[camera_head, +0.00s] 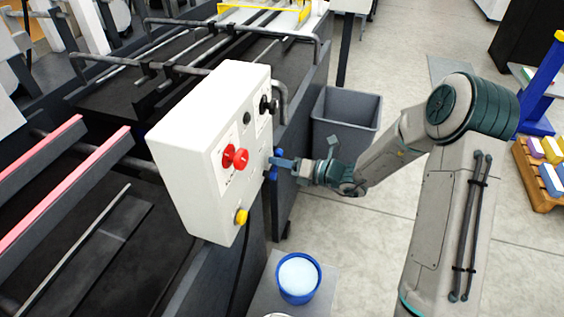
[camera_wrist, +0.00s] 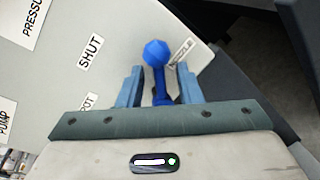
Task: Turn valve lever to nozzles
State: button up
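The valve lever is blue with a round knob (camera_wrist: 155,53) and a short stem, on the face of a white control box (camera_head: 205,140). In the wrist view the knob lies between the SHUT label (camera_wrist: 90,52) and the partly covered NOZZLE label (camera_wrist: 181,50), closer to NOZZLE. My gripper (camera_wrist: 159,74) is open, one finger on each side of the stem, with visible gaps; the knob sticks out past the fingertips. In the head view my gripper (camera_head: 283,163) is at the box's right-hand face, and the lever (camera_head: 272,173) is small there.
The box also carries a red button (camera_head: 235,158), a yellow button (camera_head: 241,216) and a black knob (camera_head: 268,104). A grey bin (camera_head: 345,122) stands behind my gripper. A blue pot of pale liquid (camera_head: 298,278) stands below.

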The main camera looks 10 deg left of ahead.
jog(key=b+v, duration=0.1)
jog(key=v, duration=1.3)
jog(key=shift+b, duration=0.35)
jog(key=shift+a, duration=0.1)
